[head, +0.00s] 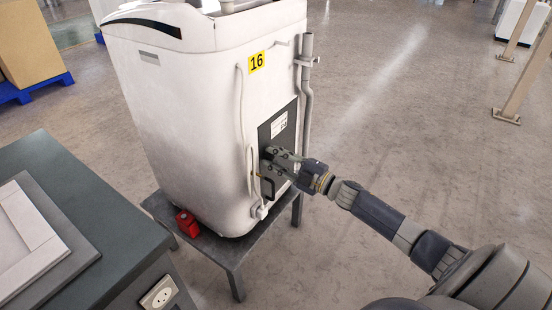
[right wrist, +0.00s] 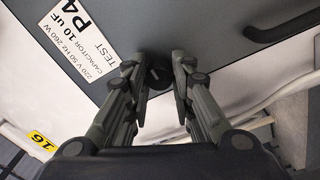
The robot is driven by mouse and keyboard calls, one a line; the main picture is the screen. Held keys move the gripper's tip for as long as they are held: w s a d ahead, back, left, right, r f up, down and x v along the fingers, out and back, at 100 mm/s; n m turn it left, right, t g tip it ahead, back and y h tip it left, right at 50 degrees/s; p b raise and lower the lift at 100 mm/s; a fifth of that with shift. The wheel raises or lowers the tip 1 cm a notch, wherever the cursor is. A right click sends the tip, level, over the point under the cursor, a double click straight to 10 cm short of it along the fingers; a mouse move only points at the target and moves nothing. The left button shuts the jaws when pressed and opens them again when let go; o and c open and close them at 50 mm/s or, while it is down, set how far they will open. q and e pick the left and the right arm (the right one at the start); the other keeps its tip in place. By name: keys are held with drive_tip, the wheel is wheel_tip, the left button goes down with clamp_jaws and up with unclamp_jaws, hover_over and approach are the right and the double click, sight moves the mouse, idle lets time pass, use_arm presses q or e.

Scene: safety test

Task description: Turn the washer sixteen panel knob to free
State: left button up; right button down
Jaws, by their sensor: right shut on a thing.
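The white washer (head: 185,120) with a yellow 16 label (head: 257,62) stands on a low grey stand. Its dark panel (head: 264,134) is on the side facing right and carries a white printed label, which also shows in the right wrist view (right wrist: 92,45). A round dark knob (right wrist: 158,77) sits on the panel below the label's edge. My right gripper (right wrist: 157,74) is shut on the knob, one finger on each side. My left gripper is not in view.
A hose and grey pipes (head: 307,90) run down the washer near the panel. A red object (head: 187,223) lies on the stand (head: 233,262). A dark-topped bench (head: 105,215) is at the left front. The floor to the right is open, with posts farther back.

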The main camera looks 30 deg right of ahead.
drive_tip(key=shift+a, duration=0.1)
drive_tip(key=c, duration=1.3)
unclamp_jaws()
drive_tip(key=shift+c, duration=0.2)
drive_tip(key=shift+s, duration=0.1)
drive_tip(key=r+v, duration=0.1)
drive_tip(key=v, duration=1)
drive_tip(key=shift+s+d+f, duration=0.2)
drive_tip(key=shift+s+f, duration=0.2)
drive_tip(key=shift+f, duration=0.05)
drive_tip(key=shift+f, duration=0.15)
